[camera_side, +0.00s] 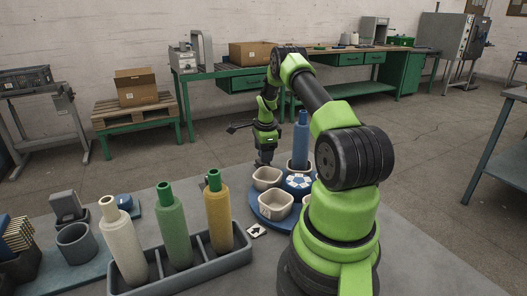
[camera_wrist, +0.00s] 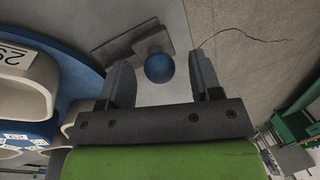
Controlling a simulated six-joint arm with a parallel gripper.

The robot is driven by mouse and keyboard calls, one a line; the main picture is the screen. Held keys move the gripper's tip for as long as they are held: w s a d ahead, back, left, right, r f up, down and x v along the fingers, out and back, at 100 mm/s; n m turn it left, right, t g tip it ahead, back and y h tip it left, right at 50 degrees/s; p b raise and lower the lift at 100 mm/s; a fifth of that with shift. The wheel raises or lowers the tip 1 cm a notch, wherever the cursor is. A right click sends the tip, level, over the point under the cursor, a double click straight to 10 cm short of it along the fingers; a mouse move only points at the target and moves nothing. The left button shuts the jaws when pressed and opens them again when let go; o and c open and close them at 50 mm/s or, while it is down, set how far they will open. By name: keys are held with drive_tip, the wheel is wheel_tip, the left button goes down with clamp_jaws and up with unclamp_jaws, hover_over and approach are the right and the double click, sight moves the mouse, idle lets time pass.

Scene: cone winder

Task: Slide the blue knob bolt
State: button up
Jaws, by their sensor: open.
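The blue knob (camera_wrist: 159,68) shows as a round ball on a grey bolt plate (camera_wrist: 137,45) in the wrist view. My gripper (camera_wrist: 160,62) is open, with one dark finger on each side of the knob in the picture. I cannot tell how far the knob lies below the fingertips, and no contact is visible. In the side view my gripper (camera_side: 264,161) points down at the far edge of the blue round table. The knob bolt cannot be made out there.
The blue round table (camera_side: 262,213) carries pale square bins (camera_side: 267,178) and a blue bottle (camera_side: 300,145), close beside my gripper. A grey rack (camera_side: 190,274) holds white, green and yellow bottles in front. A grey cup (camera_side: 76,243) stands at left.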

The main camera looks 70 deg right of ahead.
sight(268, 165)
drive_tip(key=shift+f, duration=0.15)
clamp_jaws()
drive_tip(key=shift+s+a, duration=1.25)
unclamp_jaws()
wheel_tip(268, 165, up, 10)
drive_tip(key=s+a, duration=0.1)
drive_tip(key=shift+a, duration=0.25)
drive_tip(key=shift+f, duration=0.15)
